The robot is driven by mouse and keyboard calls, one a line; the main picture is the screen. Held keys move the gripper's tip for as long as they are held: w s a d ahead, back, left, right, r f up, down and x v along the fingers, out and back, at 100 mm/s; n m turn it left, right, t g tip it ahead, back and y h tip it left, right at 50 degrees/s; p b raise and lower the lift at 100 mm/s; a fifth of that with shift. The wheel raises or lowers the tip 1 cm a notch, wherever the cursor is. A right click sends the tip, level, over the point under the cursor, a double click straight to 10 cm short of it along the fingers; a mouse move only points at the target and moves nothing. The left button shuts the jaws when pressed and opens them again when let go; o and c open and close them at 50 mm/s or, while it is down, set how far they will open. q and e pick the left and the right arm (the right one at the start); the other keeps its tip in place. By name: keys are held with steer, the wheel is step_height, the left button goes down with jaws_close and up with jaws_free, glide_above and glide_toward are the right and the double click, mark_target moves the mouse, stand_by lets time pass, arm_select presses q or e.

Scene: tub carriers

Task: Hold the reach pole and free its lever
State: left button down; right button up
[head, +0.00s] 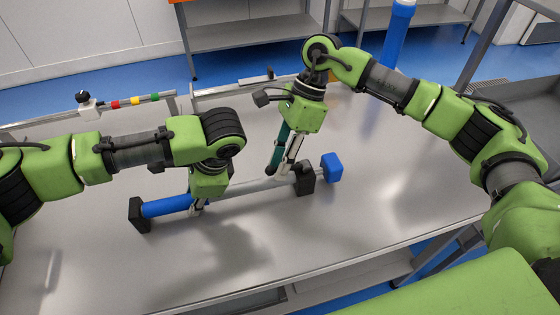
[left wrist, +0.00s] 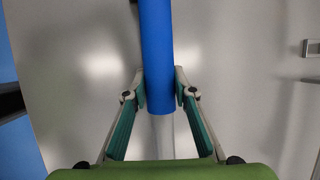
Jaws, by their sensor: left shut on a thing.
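The reach pole lies across the table, with a blue sleeve (head: 165,206) at its left, a grey rod (head: 240,188) and a blue block (head: 331,167) at its right end. My left gripper (head: 196,209) is shut on the blue sleeve near its inner end; the left wrist view shows the sleeve (left wrist: 158,45) between both fingertips (left wrist: 162,84). My right gripper (head: 277,173) points down beside the rod, left of a black block (head: 304,178); I cannot tell whether it touches the pole or how wide its fingers are. I cannot make out the lever.
Another black block (head: 139,215) stands at the pole's left end. A blue cylinder (head: 396,38) stands behind at the right. The table's front (head: 330,235) is clear.

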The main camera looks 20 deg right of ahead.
mark_target(300, 164)
jaws_close()
steer(key=y, duration=0.1)
steer(key=d+r+y, duration=0.1)
steer(key=y, duration=0.1)
steer(key=shift+d+r+y, duration=0.1)
steer(key=shift+r+y, duration=0.15)
steer(key=shift+y, duration=0.05)
steer(key=y, duration=0.1)
steer(key=d+r+y, duration=0.1)
steer(key=y, duration=0.1)
steer(key=shift+d+r+n, duration=0.2)
steer(key=shift+d+n, duration=0.1)
steer(key=shift+n, duration=0.1)
steer(key=d+y, duration=0.1)
steer(key=y, duration=0.1)
steer(key=d+r+y, duration=0.1)
steer(key=y, duration=0.1)
steer(key=shift+g, duration=0.4)
steer(key=shift+d+n+g+y, duration=0.2)
steer(key=shift+d+n+y, duration=0.15)
steer(key=shift+d+y, duration=0.5)
steer(key=shift+d+n+g+y, duration=0.2)
steer(key=shift+d+n+y, duration=0.2)
steer(key=shift+y, duration=0.85)
